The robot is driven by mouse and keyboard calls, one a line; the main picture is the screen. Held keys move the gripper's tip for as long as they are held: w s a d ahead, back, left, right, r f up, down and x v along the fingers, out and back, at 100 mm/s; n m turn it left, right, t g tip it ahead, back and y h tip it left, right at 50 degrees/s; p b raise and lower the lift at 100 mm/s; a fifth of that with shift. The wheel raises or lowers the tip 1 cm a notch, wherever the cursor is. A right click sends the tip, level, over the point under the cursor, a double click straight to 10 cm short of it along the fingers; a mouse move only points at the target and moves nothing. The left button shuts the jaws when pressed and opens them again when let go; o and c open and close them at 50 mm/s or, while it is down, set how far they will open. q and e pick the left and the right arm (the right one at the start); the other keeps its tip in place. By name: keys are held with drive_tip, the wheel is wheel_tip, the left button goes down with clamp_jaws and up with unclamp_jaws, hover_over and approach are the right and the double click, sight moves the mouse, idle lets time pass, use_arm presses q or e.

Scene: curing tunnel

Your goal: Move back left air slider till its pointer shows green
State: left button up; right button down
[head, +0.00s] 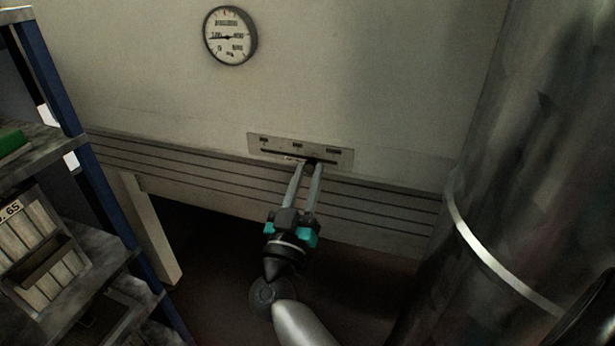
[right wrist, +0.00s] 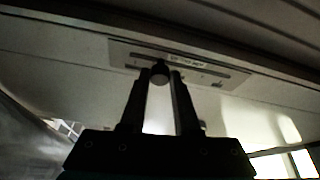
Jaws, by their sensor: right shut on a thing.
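The air slider is a pale plate (head: 340,157) with a dark horizontal slot, set low on the wall. Its dark knob sits right of the slot's middle in the head view, mostly hidden by my fingertips. My right gripper (head: 308,165) reaches up to it and is shut on the knob. In the right wrist view the round dark knob (right wrist: 159,73) shows between the two fingertips, with the plate (right wrist: 225,75) behind it. Small labels on the plate are too small to read, and no green mark can be made out. My left gripper is not in view.
A round gauge (head: 230,36) hangs on the wall above left. Its colours are too small to tell. A blue-framed shelf (head: 85,175) with boxes stands at the left. A large metal cylinder (head: 490,190) fills the right side. The wall between is clear.

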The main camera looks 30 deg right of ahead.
sight(297, 152)
drive_tip(key=shift+w, duration=0.1)
drive_tip(key=shift+w+a, duration=0.2)
drive_tip(key=shift+w, duration=0.05)
drive_tip(key=shift+w+a+p, duration=0.55)
drive_tip(key=shift+w+a, duration=0.35)
drive_tip(key=shift+w, duration=0.1)
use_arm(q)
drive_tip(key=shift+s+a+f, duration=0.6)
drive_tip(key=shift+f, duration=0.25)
use_arm(e)
drive_tip(key=c, duration=0.6)
unclamp_jaws()
